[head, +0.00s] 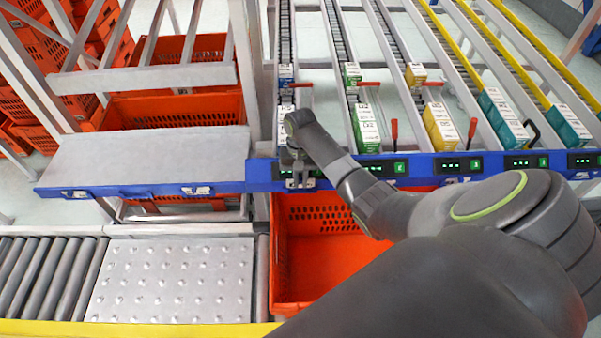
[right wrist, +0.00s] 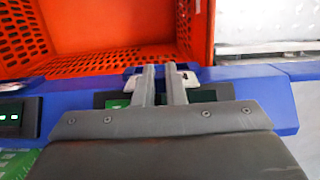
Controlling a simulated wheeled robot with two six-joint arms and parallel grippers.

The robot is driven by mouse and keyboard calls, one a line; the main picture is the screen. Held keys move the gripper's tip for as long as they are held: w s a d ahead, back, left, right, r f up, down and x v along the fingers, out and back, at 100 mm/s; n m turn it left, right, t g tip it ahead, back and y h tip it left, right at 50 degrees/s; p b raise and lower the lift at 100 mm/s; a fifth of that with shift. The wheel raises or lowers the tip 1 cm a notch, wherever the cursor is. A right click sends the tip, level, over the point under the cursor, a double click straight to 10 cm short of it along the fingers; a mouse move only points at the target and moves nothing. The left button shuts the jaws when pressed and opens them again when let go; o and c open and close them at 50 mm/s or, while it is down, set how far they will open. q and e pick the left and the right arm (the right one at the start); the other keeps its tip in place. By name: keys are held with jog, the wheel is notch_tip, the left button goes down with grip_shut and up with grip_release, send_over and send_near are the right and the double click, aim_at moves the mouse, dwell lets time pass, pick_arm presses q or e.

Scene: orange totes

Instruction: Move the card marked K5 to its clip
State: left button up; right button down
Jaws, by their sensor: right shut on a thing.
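My right gripper (head: 299,181) points down at the blue front rail (head: 262,174), at the left end of the flow rack. In the right wrist view its two fingers (right wrist: 164,76) are close together, shut on a small whitish card (right wrist: 190,79) that shows at both sides of the fingertips. The fingers hide its middle, and I cannot read any K5 mark. The card is at the rail; I cannot tell whether it sits in a clip. Small pale clips or cards show on the blue ledge at the left (head: 75,194) and (head: 197,190). My left gripper is not in view.
An orange tote (head: 320,240) stands open below the rail, and a roller conveyor (head: 45,275) lies at the left. Lanes behind the rail hold cartons, such as a green-white one (head: 365,126). Red levers (head: 395,131) stick up near the rail. A grey shelf (head: 150,158) is at left.

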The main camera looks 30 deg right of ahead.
jog(key=shift+f, duration=0.85)
jog(key=c, duration=1.4)
grip_release()
jog(key=shift+r, duration=0.1)
notch_tip(320, 180, up, 17)
jog(key=w+d+p, duration=0.1)
jog(key=w+p, duration=0.1)
jog(key=p, duration=0.2)
jog(key=shift+w+d+p, duration=0.15)
jog(key=shift+p, duration=0.25)
